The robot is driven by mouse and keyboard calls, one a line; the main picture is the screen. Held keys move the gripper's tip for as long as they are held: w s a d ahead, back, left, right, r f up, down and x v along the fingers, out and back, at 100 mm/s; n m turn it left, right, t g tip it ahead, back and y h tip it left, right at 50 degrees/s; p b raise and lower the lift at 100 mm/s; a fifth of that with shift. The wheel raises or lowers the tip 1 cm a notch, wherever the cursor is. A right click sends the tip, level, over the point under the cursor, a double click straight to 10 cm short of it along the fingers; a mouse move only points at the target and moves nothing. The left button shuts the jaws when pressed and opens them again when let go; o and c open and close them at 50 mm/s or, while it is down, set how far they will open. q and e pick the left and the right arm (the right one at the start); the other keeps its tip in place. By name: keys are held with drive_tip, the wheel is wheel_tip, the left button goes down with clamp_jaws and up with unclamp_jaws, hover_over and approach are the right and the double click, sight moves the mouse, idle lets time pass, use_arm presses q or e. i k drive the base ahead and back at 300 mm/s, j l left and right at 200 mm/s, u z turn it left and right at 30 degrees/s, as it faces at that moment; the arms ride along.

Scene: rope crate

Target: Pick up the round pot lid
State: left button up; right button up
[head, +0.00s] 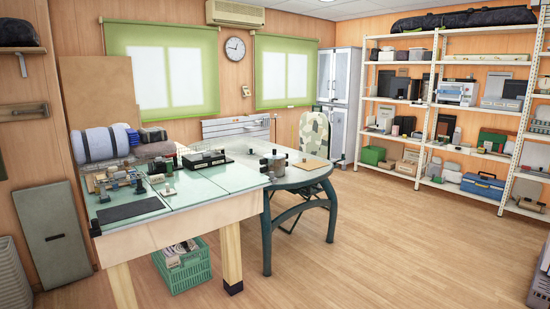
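I cannot clearly make out a separate round pot lid. A small grey pot-like round thing (273,164) with dark knobs or handles stands near the inner edge of the dark round-edged table (300,178). It is too small to tell whether a lid lies on it. Neither of my grippers shows in the head view.
The glass-topped workbench (180,195) holds a rolled bundle (98,143), a black tray (205,159) and small tools. A green crate (185,272) is under it. Loaded shelves (450,150) stand at the right. The wooden floor (400,250) between is clear.

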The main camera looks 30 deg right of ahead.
sight(273, 156)
drive_tip(key=i+l+z, duration=0.65)
drive_tip(key=l+z, duration=0.15)
drive_tip(key=i+l+z, duration=0.65)
drive_tip(key=i, duration=0.45)
drive_tip(key=i+z, duration=0.3)
drive_tip(key=i, duration=0.4)
drive_tip(key=i+u, duration=0.25)
drive_tip(key=i, duration=0.25)
drive_tip(key=i+l+u, duration=0.25)
drive_tip(key=i, duration=0.2)
drive_tip(key=i+l+u, duration=0.25)
drive_tip(key=i, duration=0.25)
